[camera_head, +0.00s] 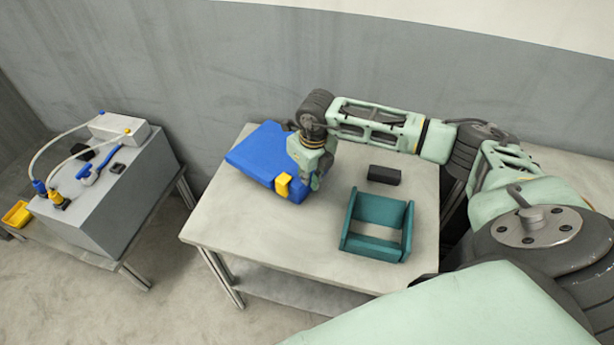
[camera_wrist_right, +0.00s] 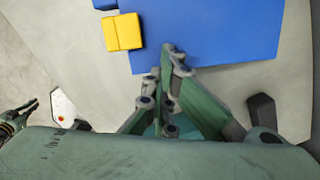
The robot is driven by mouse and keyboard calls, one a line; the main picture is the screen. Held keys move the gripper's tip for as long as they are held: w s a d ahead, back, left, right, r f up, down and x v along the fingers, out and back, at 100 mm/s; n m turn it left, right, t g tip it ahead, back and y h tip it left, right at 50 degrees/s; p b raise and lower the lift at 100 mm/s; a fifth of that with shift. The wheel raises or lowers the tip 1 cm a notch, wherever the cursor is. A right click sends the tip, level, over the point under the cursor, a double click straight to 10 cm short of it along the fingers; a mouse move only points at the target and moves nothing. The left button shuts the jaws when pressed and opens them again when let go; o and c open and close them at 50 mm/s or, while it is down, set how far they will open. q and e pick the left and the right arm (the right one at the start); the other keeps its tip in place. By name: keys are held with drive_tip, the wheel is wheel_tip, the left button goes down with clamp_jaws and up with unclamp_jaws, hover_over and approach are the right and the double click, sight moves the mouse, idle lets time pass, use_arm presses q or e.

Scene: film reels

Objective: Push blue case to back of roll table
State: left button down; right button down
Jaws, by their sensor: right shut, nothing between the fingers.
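The blue case (camera_head: 255,158) lies flat and skewed at the back left of the pale roll table (camera_head: 225,228). A yellow latch (camera_head: 283,185) is on its front edge. My right gripper (camera_head: 314,181) is shut and empty at the case's front right part, pointing down. In the right wrist view its fingertips (camera_wrist_right: 176,54) meet the near edge of the blue case (camera_wrist_right: 210,30), right of the yellow latch (camera_wrist_right: 123,32); I cannot tell whether they touch. My left gripper is out of the head view; a dark claw, apparently it, shows small in the right wrist view (camera_wrist_right: 20,118).
A teal open holder (camera_head: 378,224) stands at the front right of the table, with a small black block (camera_head: 384,175) behind it. A grey wall (camera_head: 240,60) rises behind. A grey box with cables (camera_head: 110,190) stands on another table at left.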

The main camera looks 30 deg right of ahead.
drive_tip(key=shift+s+f, duration=0.15)
drive_tip(key=shift+f, duration=0.25)
drive_tip(key=shift+w+a+r+b, duration=0.15)
drive_tip(key=shift+w+b, duration=0.85)
drive_tip(key=shift+w, duration=0.5)
drive_tip(key=shift+s+p, duration=0.45)
drive_tip(key=shift+s, duration=0.2)
drive_tip(key=shift+s+d, duration=0.25)
drive_tip(key=shift+s, duration=0.65)
wheel_tip(320, 180, up, 6)
drive_tip(key=p, duration=0.4)
drive_tip(key=shift+w, duration=0.25)
